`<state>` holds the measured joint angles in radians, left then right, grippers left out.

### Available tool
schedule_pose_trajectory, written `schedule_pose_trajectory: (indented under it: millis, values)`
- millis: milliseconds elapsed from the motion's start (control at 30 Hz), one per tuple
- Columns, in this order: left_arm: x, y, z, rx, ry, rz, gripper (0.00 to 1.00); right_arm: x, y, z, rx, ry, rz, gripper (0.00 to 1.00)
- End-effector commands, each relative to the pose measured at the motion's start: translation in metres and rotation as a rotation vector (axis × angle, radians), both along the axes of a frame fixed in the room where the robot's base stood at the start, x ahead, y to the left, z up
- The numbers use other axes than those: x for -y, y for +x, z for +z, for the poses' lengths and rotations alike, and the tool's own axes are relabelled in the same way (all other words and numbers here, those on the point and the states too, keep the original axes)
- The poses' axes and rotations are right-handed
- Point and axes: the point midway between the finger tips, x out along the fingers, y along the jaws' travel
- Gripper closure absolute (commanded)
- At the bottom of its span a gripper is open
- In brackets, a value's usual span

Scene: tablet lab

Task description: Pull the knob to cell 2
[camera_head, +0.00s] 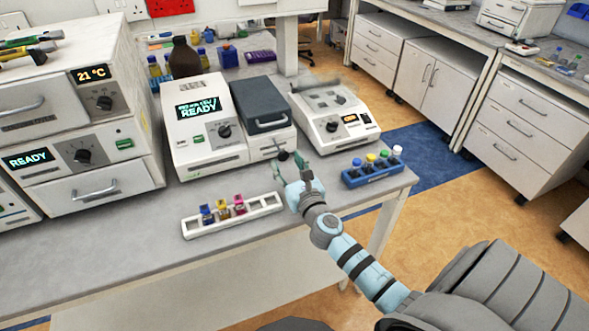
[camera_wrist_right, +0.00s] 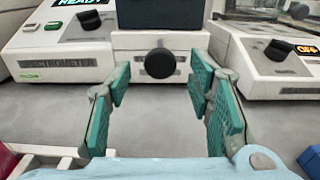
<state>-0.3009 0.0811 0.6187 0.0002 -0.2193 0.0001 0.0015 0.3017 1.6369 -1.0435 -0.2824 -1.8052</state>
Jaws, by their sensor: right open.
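The round black knob (camera_wrist_right: 159,63) sticks out of the front of the spectrometer's sample compartment (camera_wrist_right: 128,42), below its dark lid. It shows in the right wrist view between and beyond the green-padded fingers. My right gripper (camera_wrist_right: 158,88) is open, with one finger to each side of the knob's line; I see no contact. In the head view the right gripper (camera_head: 288,161) is low in front of the spectrometer (camera_head: 207,145), whose screen reads READY. The knob is a small dark spot (camera_head: 283,156) there. No cell number is readable. My left gripper is not in view.
A white rack (camera_head: 262,206) with several coloured vials stands left of my right gripper. A blue rack (camera_head: 372,176) with capped bottles stands to its right. A hotplate-like instrument (camera_head: 334,128) sits beside the spectrometer. Oven units (camera_head: 75,130) fill the bench's left.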

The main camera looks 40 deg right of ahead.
Motion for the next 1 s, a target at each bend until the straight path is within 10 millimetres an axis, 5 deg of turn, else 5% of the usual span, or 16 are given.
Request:
schedule_pose_trajectory:
  millis: [200,333,1000]
  values:
    - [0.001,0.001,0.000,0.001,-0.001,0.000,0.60,-0.015,-0.058,0.000,-0.002,0.001,0.001,0.53]
    - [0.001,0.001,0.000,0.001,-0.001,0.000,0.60,-0.020,-0.077,0.000,-0.001,-0.001,0.000,0.53]
    - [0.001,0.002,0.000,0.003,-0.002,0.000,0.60,-0.021,-0.081,0.000,0.000,0.000,-0.001,0.53]
